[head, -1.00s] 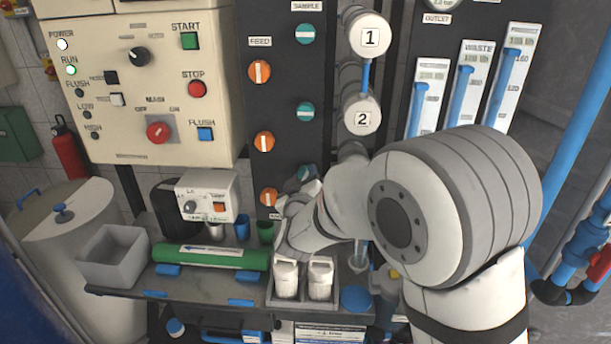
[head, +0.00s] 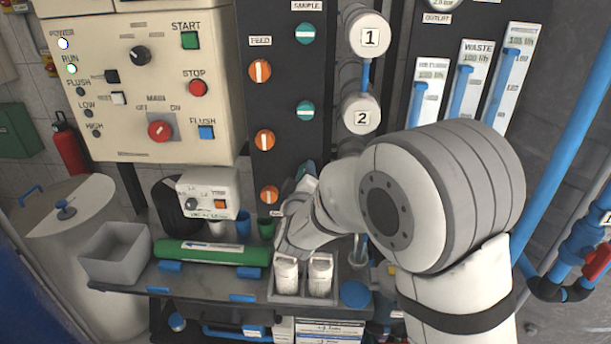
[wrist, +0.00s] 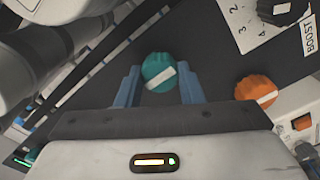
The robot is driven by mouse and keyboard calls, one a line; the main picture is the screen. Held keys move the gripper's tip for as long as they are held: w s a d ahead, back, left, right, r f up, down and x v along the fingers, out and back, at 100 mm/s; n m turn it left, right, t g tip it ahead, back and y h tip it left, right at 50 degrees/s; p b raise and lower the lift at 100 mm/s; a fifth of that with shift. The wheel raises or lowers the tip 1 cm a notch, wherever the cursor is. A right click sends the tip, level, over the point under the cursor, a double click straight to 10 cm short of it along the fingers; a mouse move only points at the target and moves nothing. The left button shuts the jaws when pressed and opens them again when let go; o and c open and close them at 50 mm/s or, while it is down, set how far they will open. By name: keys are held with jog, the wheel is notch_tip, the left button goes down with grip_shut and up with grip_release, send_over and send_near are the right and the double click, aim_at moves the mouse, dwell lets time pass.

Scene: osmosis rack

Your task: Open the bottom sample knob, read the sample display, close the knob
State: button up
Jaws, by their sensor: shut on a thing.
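The bottom sample knob is teal with a white bar, and sits between my gripper's blue fingers in the wrist view (wrist: 158,72). My gripper (wrist: 158,88) is shut on this knob. The white bar lies tilted in the wrist view, rising to the right. In the head view my arm covers most of the bottom knob, and my fingertips are hidden. Two other teal sample knobs, the top one (head: 305,34) and the middle one (head: 305,111), have level white bars. I cannot make out a sample display reading.
Orange feed knobs run down the left of the dark panel, the lowest (head: 269,195) close to my gripper. A white box (head: 208,194) stands left of it. Below are a tray with two white bottles (head: 287,275), a green cylinder (head: 212,253) and a grey bin (head: 115,254).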

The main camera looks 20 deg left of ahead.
jog(key=o, duration=1)
jog(key=b+v, duration=0.1)
jog(key=v, duration=0.6)
jog(key=shift+s, duration=0.4)
jog(key=shift+d, duration=0.1)
